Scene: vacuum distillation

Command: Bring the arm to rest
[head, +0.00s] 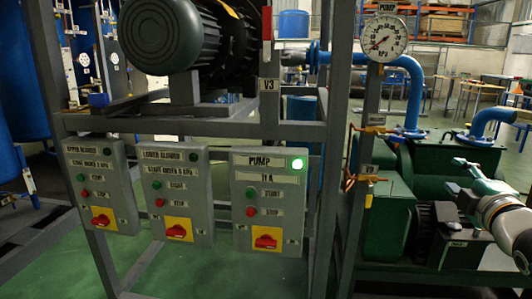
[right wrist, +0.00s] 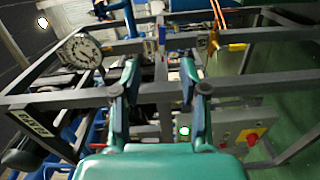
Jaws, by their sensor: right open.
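My right arm comes in from the right edge of the head view, and its teal right gripper (head: 466,168) is in front of the green pump unit (head: 400,190). In the right wrist view the two fingers of the right gripper (right wrist: 160,68) stand wide apart with nothing held between them. The pump control box (head: 270,202) carries a lit green lamp (head: 297,163), a green start button, a red stop button and a red rotary switch on yellow. The gripper is apart from this box. My left gripper is not in view.
Two more control boxes, upper blower (head: 101,188) and lower blower (head: 176,195), hang on the grey steel frame (head: 225,130). A round dial gauge (head: 383,37) stands above blue piping (head: 412,85). Frame bars cross behind the fingers in the right wrist view.

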